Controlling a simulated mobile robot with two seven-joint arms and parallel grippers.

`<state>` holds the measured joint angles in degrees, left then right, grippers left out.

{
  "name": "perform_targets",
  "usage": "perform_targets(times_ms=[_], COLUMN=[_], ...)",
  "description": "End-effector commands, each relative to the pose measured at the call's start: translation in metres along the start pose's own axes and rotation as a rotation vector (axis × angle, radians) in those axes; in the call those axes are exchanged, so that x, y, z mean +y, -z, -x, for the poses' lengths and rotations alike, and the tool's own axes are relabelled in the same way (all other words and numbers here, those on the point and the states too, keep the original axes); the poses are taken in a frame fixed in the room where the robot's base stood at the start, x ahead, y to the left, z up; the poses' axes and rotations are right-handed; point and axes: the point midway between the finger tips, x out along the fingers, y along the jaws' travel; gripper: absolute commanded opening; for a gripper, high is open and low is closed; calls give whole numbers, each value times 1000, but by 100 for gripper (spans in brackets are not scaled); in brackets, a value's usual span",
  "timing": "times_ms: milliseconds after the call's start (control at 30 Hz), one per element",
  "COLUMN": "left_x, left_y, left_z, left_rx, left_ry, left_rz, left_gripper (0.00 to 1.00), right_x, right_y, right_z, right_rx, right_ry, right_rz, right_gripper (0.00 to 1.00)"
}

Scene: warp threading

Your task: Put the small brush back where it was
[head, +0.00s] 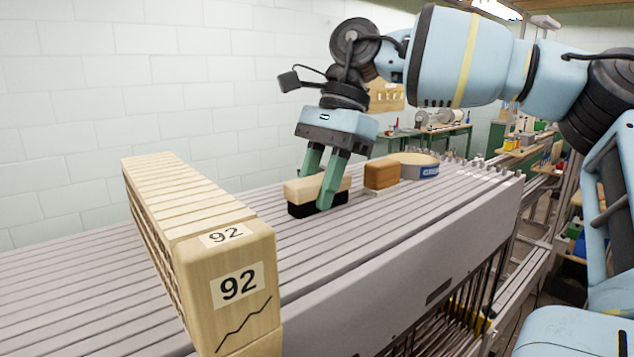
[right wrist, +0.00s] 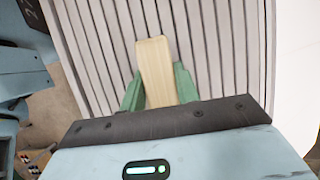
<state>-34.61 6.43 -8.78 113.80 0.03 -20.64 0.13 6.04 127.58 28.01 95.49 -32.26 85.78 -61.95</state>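The small brush (head: 302,191) has a pale wooden back and black bristles. In the head view it is on the grey slatted top (head: 400,222), bristles down; whether it touches the slats I cannot tell for sure. My right gripper (head: 316,200) points down with its green fingers on either side of the brush. In the right wrist view the brush's wooden back (right wrist: 156,70) lies between the green fingers (right wrist: 157,90), which appear to press on its sides. My left gripper is in neither view.
A long wooden block marked 92 (head: 225,270) stands at the front left. Bare slats lie between the brush and the wooden block.

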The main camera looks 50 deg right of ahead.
Motion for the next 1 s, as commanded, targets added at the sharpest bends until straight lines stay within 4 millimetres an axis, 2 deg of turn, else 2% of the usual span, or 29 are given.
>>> perform_targets(times_ms=[33, 167, 433, 567, 667, 1000], left_x=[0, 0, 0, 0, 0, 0], left_y=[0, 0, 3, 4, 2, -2], left_z=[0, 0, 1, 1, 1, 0], left_rx=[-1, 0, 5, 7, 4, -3], left_ry=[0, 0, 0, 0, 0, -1], left_rz=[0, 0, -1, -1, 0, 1], left_gripper=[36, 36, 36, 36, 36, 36], right_x=[0, 0, 0, 0, -1, -1], right_y=[0, 0, 0, -2, -1, -1], right_z=[0, 0, 1, 8, 21, 84], right_rx=[0, 0, 0, 0, -1, 1], right_ry=[-1, 0, 0, 2, 2, 2], right_rz=[-1, 0, 0, -1, -2, -3], right_gripper=[37, 52, 52, 52, 52, 52])
